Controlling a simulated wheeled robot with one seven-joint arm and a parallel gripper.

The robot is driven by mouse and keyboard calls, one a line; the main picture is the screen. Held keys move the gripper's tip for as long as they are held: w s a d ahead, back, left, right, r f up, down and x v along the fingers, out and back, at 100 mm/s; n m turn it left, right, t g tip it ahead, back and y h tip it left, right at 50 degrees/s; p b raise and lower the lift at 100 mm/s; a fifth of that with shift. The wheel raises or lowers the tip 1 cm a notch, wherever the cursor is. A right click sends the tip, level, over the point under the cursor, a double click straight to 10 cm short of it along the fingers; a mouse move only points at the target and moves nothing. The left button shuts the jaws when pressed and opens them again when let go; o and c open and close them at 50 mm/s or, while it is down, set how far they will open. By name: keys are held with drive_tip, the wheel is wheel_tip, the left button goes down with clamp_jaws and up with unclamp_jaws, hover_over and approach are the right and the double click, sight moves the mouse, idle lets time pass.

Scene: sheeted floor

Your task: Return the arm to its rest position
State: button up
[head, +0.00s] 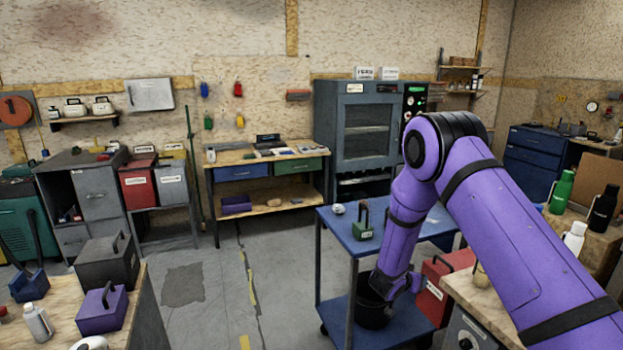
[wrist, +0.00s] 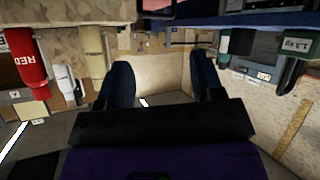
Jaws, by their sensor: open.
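My purple arm comes in from the right in the head view, bends at a dark elbow joint and drops beside the blue cart. Its lower end is by the cart's right side, close to a black bucket, and the fingertips cannot be made out there. In the wrist view my gripper (wrist: 163,82) shows two dark fingers spread wide apart. Nothing is held between them; only a distant pale surface shows through the gap.
A red box (head: 436,285) and a wooden bench with bottles (head: 560,192) stand right. A purple box (head: 103,311) sits front left. Grey floor (head: 285,275) is clear left of the cart.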

drive_tip(key=a+r+n+t+y, duration=0.1)
drive_tip(key=a+r+y, duration=0.15)
drive_tip(key=r, duration=0.65)
drive_tip(key=a+r+y, duration=0.1)
drive_tip(key=r+y, duration=0.2)
drive_tip(key=r, duration=0.7)
drive_tip(key=s+a+r+n+y, duration=0.2)
drive_tip(key=s+r+n+y, duration=0.15)
drive_tip(key=s+r, duration=0.85)
drive_tip(key=s+d+r+n+g+y, duration=0.1)
drive_tip(key=s+r, duration=0.4)
drive_tip(key=s, duration=0.2)
drive_tip(key=s+r+n+g+y, duration=0.1)
drive_tip(key=s+r, duration=0.4)
drive_tip(key=s, duration=0.2)
drive_tip(key=s+d+g+h, duration=0.1)
drive_tip(key=s+d, duration=0.1)
drive_tip(key=s, duration=0.7)
drive_tip(key=s+d+g+h, duration=0.1)
drive_tip(key=s+d, duration=0.1)
drive_tip(key=s, duration=0.7)
drive_tip(key=shift+s, duration=0.3)
